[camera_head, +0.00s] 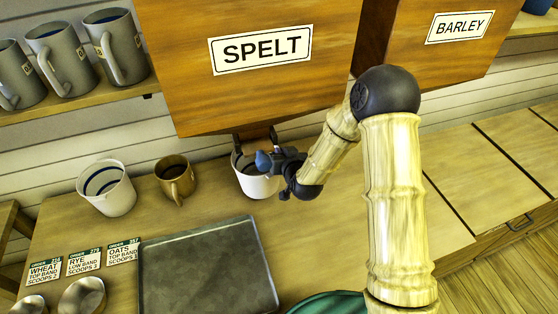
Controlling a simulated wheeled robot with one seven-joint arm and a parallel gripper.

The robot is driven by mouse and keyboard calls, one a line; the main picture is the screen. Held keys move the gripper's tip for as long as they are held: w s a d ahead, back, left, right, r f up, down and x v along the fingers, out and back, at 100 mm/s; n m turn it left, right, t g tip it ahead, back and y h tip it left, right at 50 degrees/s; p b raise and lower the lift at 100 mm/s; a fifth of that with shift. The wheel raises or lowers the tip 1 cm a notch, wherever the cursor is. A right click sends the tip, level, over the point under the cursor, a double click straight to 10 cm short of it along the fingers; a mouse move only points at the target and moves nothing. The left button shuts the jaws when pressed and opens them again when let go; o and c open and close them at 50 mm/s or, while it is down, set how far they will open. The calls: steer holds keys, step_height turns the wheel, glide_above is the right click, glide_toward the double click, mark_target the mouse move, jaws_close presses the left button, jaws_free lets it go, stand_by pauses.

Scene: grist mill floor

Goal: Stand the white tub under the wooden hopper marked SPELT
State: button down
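The wooden hopper marked SPELT (262,50) hangs above the counter, with its spout low at its underside. A white tub (256,186) stands upright on the counter, below the hopper's lower edge and close to the spout. My gripper (268,161) is at this tub's right rim and hides part of it. The fingers are small and partly hidden, so I cannot tell whether they are closed on the rim. A second white tub (107,196), with a blue band inside, stands upright further left, apart from my gripper.
A brass mug (176,179) stands between the two tubs. A dark tray (206,270) lies in front. Order cards (84,262) and metal scoops or bowls (83,297) are at left. Grey mugs (62,55) sit on a shelf. The BARLEY hopper (440,45) is at right.

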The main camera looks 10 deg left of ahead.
steer(key=shift+s+a, duration=0.1)
steer(key=shift+a, duration=0.3)
steer(key=shift+f, duration=0.3)
steer(key=shift+f+p, duration=0.6)
steer(key=shift+f, duration=0.85)
steer(key=c, duration=1.6)
jaws_free()
steer(key=shift+s, duration=0.15)
steer(key=v, duration=1.1)
steer(key=shift+s+d+r+b, duration=0.2)
steer(key=shift+s+r+b, duration=0.05)
steer(key=shift+s+b, duration=0.1)
